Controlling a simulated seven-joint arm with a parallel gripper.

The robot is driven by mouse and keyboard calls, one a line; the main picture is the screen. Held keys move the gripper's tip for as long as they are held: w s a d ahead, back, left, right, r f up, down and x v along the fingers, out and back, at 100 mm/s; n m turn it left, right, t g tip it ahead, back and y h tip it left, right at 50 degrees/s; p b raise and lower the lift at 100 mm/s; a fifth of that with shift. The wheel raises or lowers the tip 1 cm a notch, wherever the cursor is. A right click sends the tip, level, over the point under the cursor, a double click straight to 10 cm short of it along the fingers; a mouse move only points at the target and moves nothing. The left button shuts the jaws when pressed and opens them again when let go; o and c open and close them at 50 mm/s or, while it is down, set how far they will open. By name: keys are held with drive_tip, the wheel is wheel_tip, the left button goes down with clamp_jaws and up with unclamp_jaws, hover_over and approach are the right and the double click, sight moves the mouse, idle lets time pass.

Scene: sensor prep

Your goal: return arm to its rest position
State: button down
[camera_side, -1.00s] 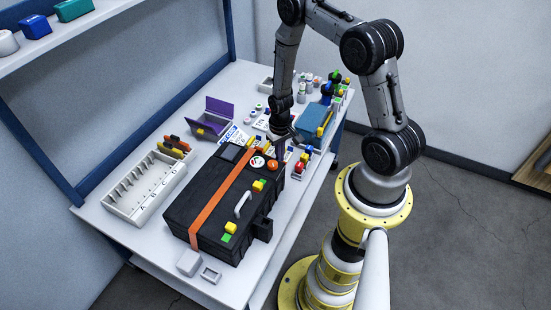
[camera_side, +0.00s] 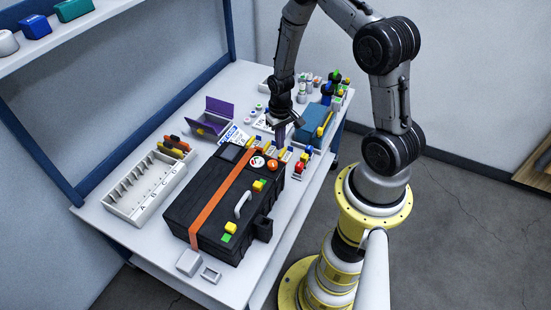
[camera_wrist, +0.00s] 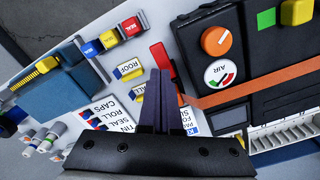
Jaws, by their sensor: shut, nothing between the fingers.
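My gripper (camera_side: 281,137) hangs over the table just behind the back right end of the black case (camera_side: 203,215). In the wrist view its two dark purple fingers (camera_wrist: 160,76) are together, with nothing between them. The fingertips are over the white table, near small yellow-labelled pieces and a red piece (camera_wrist: 162,60). Their exact height above the table is hard to tell. My arm is bent, with its elbow high above the table.
The case has an orange strap (camera_side: 222,195) and a raised grey handle (camera_side: 243,204). A white slotted rack (camera_side: 139,207) and an open purple box (camera_side: 219,108) stand left. A blue box (camera_side: 313,121) and small bottles crowd the back right. The air above is open.

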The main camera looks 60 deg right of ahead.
drive_tip(key=shift+r, duration=0.35)
drive_tip(key=w+a+r+n+t+h, duration=0.1)
drive_tip(key=w+a+r+t, duration=0.15)
drive_tip(key=w+r, duration=0.65)
drive_tip(key=s+a+r+n+t, duration=0.1)
drive_tip(key=a+r, duration=0.2)
drive_tip(key=r, duration=0.5)
drive_tip(key=s+a+r+n+t, duration=0.1)
drive_tip(key=a+r+t, duration=0.15)
drive_tip(key=r, duration=0.65)
drive_tip(key=s+a+r+n+t, duration=0.1)
drive_tip(key=s+a+r+n, duration=0.1)
drive_tip(key=s+a+r, duration=0.7)
drive_tip(key=s+f+n+g+y, duration=0.1)
drive_tip(key=s, duration=1.1)
drive_tip(key=shift+s+d, duration=0.15)
drive_tip(key=shift+s, duration=0.15)
